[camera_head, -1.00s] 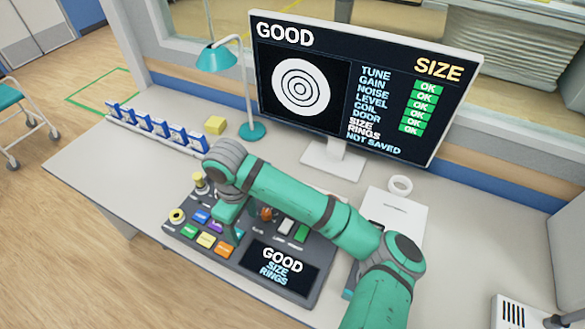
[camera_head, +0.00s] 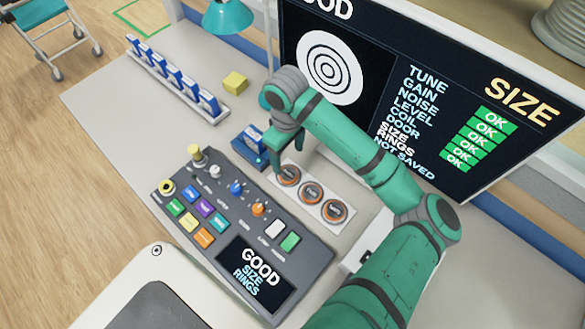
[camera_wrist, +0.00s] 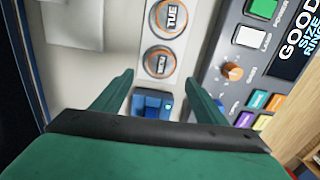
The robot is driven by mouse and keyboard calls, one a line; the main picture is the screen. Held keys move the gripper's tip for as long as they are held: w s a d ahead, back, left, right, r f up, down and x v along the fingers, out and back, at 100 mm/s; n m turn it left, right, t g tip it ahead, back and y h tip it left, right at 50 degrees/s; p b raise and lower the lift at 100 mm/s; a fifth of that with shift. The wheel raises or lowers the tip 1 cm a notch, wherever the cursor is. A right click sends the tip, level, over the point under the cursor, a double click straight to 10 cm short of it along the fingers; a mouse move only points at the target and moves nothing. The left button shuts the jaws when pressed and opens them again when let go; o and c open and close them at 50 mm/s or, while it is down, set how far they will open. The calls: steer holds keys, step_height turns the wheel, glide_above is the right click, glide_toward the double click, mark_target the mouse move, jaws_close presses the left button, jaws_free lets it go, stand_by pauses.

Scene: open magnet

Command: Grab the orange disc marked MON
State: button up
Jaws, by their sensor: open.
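Three discs with orange rims and dark faces lie in a row on a white strip (camera_head: 322,189). The MON disc (camera_wrist: 160,62) is legible in the wrist view, beside the TUE disc (camera_wrist: 170,17). In the head view the MON disc (camera_head: 288,175) is at the end of the row nearest my gripper. My gripper (camera_head: 289,155) points down just above that end. In the wrist view my open gripper (camera_wrist: 157,81) has nothing between its fingers, and MON lies just beyond the fingertips, roughly centred between them. I cannot tell the exact height above the disc.
A control panel (camera_head: 180,235) with knobs and buttons lies in front. A monitor (camera_head: 400,60) stands behind. A yellow block (camera_head: 235,82) and a rack of blue pieces (camera_head: 178,78) sit further left.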

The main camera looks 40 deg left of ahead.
mark_target(288, 174)
steer(key=shift+d+f, duration=0.1)
steer(key=shift+f, duration=4.45)
steer(key=shift+c, duration=0.2)
steer(key=shift+s, duration=0.15)
steer(key=c, duration=1.1)
steer(key=shift+r, duration=0.1)
